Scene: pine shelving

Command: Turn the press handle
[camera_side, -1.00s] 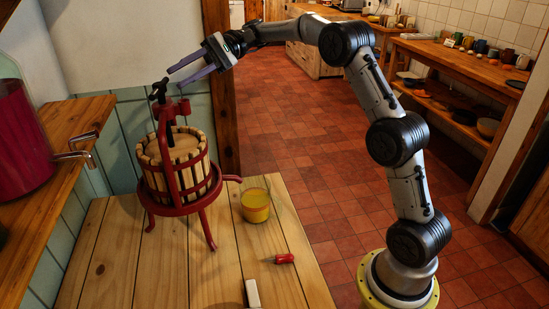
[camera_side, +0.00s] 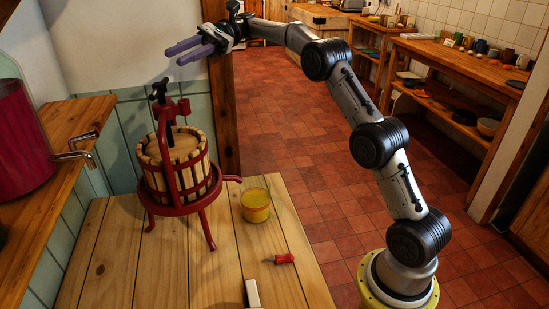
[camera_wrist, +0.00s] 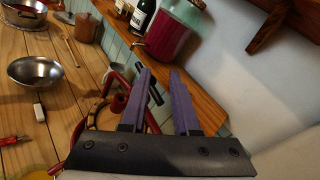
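The red fruit press with its wooden slatted basket (camera_side: 180,165) stands on the plank table. Its dark press handle (camera_side: 158,92) is at the top of the screw. My gripper (camera_side: 174,57) is open and empty, above the handle and slightly to its right, with clear space between them. In the wrist view the two purple fingers of my gripper (camera_wrist: 160,72) are apart. Part of the dark handle (camera_wrist: 154,94) shows between them, beyond the fingers; the rest of the press is largely hidden behind my gripper.
A glass of orange juice (camera_side: 256,204) and a red-handled tool (camera_side: 284,259) are on the table right of the press. A metal bowl (camera_wrist: 35,71) shows in the wrist view. A side shelf with a red container (camera_side: 20,140) and metal tap (camera_side: 76,147) is left.

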